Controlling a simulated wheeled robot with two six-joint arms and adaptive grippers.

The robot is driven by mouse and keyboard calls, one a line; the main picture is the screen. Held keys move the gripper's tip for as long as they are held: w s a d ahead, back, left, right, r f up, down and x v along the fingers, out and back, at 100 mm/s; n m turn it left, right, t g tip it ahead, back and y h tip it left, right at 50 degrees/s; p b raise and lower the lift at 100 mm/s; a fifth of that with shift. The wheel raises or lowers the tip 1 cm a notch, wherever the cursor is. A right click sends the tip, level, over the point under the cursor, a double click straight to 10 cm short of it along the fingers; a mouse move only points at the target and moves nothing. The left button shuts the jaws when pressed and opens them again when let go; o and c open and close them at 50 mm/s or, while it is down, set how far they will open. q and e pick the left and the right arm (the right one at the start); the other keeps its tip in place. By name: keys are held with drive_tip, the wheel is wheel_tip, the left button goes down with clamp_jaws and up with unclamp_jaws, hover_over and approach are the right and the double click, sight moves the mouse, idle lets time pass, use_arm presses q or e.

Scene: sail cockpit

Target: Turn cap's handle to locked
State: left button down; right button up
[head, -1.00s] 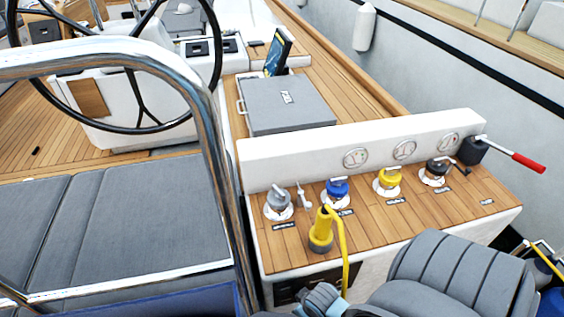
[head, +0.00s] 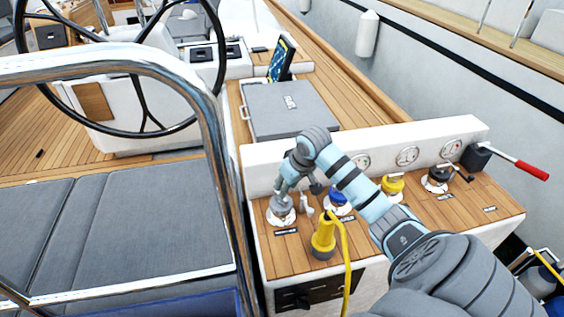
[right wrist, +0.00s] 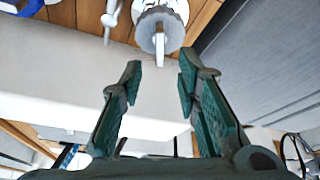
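A grey cap (head: 281,209) in a white round flange sits at the left end of the teak panel (head: 380,225). It also shows at the top of the right wrist view (right wrist: 158,30), its light narrow handle pointing down in the picture between the fingertips. My right gripper (head: 284,187) is just above the cap in the head view and partly covers it. In the right wrist view its fingers (right wrist: 160,65) are spread, with no visible grip on the handle. Blue (head: 337,199), yellow (head: 392,186) and black (head: 438,177) caps stand farther right. My left gripper is not in view.
A small silver lever (head: 306,204) stands right beside the grey cap. A yellow plug with a cable (head: 323,238) stands in front. A white upright wall with gauges (head: 407,156) rises behind the caps. A steel rail (head: 222,160) runs to the left.

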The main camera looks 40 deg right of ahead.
drive_tip(key=b+x, duration=0.1)
drive_tip(key=x, duration=0.6)
drive_tip(key=shift+w+f+b, duration=0.1)
drive_tip(key=shift+f+b, duration=0.2)
drive_tip(key=shift+f, duration=0.05)
drive_tip(key=shift+c, duration=0.5)
drive_tip(key=shift+d, duration=0.1)
clamp_jaws()
